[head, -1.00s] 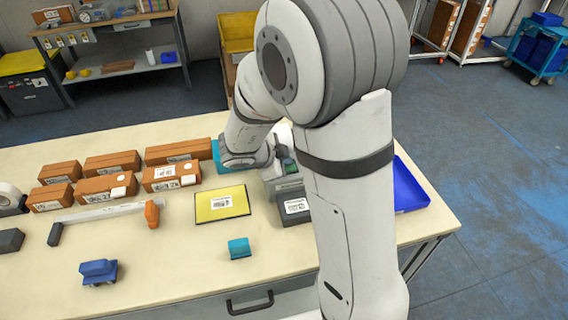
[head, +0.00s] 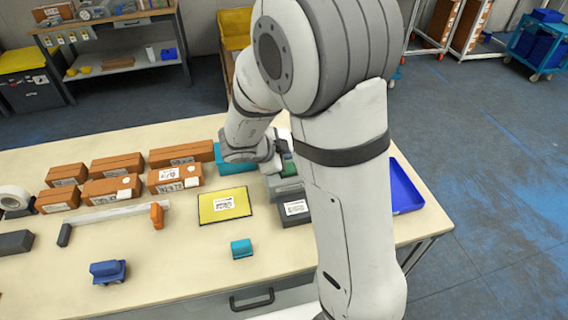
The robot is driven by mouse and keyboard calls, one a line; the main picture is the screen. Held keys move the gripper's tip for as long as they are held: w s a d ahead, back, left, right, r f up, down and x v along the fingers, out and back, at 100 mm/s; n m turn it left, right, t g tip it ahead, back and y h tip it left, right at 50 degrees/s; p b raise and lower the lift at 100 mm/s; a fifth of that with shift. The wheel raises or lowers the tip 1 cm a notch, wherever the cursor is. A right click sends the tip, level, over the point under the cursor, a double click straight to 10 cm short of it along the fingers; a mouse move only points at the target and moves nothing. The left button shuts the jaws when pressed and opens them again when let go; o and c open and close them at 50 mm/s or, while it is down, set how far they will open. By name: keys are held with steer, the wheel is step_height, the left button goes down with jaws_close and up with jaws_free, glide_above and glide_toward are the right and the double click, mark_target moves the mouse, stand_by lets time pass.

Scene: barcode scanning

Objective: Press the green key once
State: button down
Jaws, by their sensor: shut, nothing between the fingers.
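A grey box-like device (head: 289,188) with a white label on its front stands on the table, partly behind my arm. A small green part (head: 288,168) shows on its upper side, close to the arm; I cannot tell how much of it is the green key. My gripper (head: 280,150) is at the end of the bent arm, above or beside the green part. It is mostly hidden by my own arm links, and contact with the green part cannot be made out.
A yellow pad (head: 225,206) with a label lies left of the device. Several brown cartons (head: 118,164) stand at the back left. A teal block (head: 241,249) and a blue block (head: 107,272) lie near the front. A blue tray (head: 407,185) is on the right.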

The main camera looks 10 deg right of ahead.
steer(key=shift+r+p, duration=1.55)
steer(key=shift+r, duration=0.15)
